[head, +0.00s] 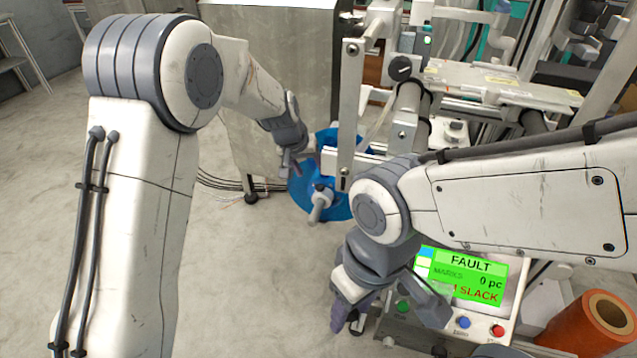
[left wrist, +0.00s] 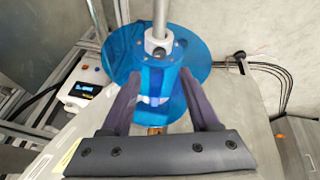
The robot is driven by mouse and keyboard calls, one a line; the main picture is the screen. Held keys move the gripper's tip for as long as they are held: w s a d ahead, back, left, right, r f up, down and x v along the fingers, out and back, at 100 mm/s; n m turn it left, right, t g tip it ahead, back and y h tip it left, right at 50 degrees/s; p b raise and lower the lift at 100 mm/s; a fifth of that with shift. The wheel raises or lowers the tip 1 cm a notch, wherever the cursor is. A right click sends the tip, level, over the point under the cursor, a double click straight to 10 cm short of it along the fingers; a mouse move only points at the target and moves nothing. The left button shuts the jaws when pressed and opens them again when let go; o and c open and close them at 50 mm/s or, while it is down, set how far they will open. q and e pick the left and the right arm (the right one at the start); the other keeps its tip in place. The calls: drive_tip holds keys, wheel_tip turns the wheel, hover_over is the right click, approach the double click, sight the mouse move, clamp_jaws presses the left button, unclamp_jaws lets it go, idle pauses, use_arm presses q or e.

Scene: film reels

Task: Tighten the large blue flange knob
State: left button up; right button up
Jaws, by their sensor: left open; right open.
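The large blue flange (head: 338,206) is a round disc left of the machine's upright bar, partly hidden by that bar and my left gripper. It also shows in the left wrist view (left wrist: 195,50), with a grey shaft and a pale collar on it. A blue cylindrical knob (left wrist: 157,78) stands in the middle of that view. My left gripper (head: 289,163) is open, its dark fingers (left wrist: 158,90) on either side of the knob; I cannot tell whether they touch it. My right gripper (head: 392,322) is open and empty in front of the control panel.
The panel screen (head: 465,275) is green and reads FAULT and SLACK. Coloured buttons (head: 463,322) sit below it. An orange-brown roll (head: 597,320) stands at the lower right. A grey cabinet (head: 255,105) is behind my left gripper. Cables (head: 225,184) lie on the floor.

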sight(319, 187)
use_arm(q)
drive_tip(key=b+x, duration=0.2)
drive_tip(key=x, duration=0.6)
drive_tip(key=shift+d+f, duration=0.1)
drive_tip(key=shift+f, duration=0.2)
